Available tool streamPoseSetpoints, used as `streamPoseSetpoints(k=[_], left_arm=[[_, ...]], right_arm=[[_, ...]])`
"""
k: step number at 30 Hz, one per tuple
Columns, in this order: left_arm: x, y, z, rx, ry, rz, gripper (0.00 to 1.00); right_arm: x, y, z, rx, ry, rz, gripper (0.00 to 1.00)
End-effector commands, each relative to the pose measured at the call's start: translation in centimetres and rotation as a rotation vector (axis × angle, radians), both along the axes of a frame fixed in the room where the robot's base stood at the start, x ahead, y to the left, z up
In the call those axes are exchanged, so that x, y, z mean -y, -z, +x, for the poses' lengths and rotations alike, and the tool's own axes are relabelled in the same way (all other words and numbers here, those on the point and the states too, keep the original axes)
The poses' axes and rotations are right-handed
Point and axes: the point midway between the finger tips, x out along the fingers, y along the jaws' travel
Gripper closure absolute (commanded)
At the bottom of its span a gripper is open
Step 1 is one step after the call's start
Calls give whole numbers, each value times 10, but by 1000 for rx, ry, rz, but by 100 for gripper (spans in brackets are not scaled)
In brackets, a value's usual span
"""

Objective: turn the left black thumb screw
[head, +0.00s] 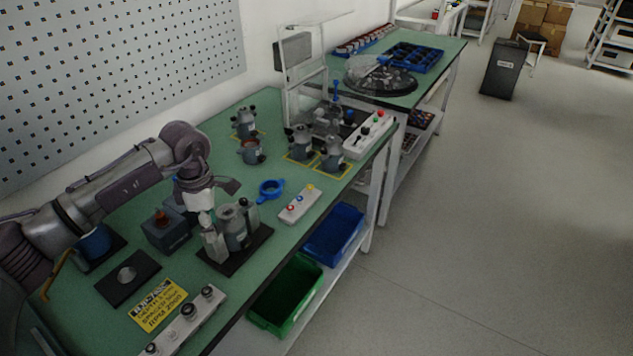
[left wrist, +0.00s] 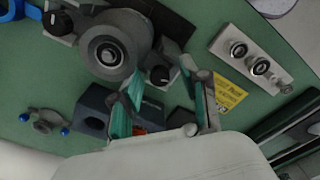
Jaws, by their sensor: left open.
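The stator fixture holds a grey cylindrical housing (head: 233,232) on a dark base plate, with pale clamp blocks on both sides. In the left wrist view the housing (left wrist: 112,45) is near the upper left. One black thumb screw (left wrist: 160,75) is on the block beside it, close to my fingertips; the other black thumb screw (left wrist: 58,22) is on the far side. In the head view the right thumb screw (head: 243,202) shows, while the left one is largely hidden. My left gripper (head: 208,216) is open above the left block; its teal-padded fingers (left wrist: 166,78) are either side of the near screw.
A dark block (head: 166,232) stands left of the fixture. A yellow label (head: 159,305) and a grey box with knobs (head: 186,322) are in front. A blue ring (head: 271,188) and a button box (head: 299,204) lie right. Blue (head: 333,233) and green bins (head: 285,295) are below the table edge.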

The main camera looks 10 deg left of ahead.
Motion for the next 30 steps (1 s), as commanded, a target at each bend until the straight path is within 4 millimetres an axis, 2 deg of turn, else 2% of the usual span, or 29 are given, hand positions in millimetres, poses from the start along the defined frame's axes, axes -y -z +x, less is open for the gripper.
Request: streamPoseSetpoints(k=[6,15,22,24,30], left_arm=[[1,-8,-1,-6,-298,-2,55],[1,-8,-2,-9,-823,-2,55],[2,-7,-2,-9,-1170,-2,55],[-1,-13,1,4,-1158,-4,55],[-1,-47,1,4,-1154,-4,55]], right_arm=[[-1,-38,0,0,0,1,51],[-1,-92,0,0,0,1,51],[-1,-127,0,0,0,1,51],[-1,-110,0,0,0,1,51],[-1,-100,0,0,0,1,51]])
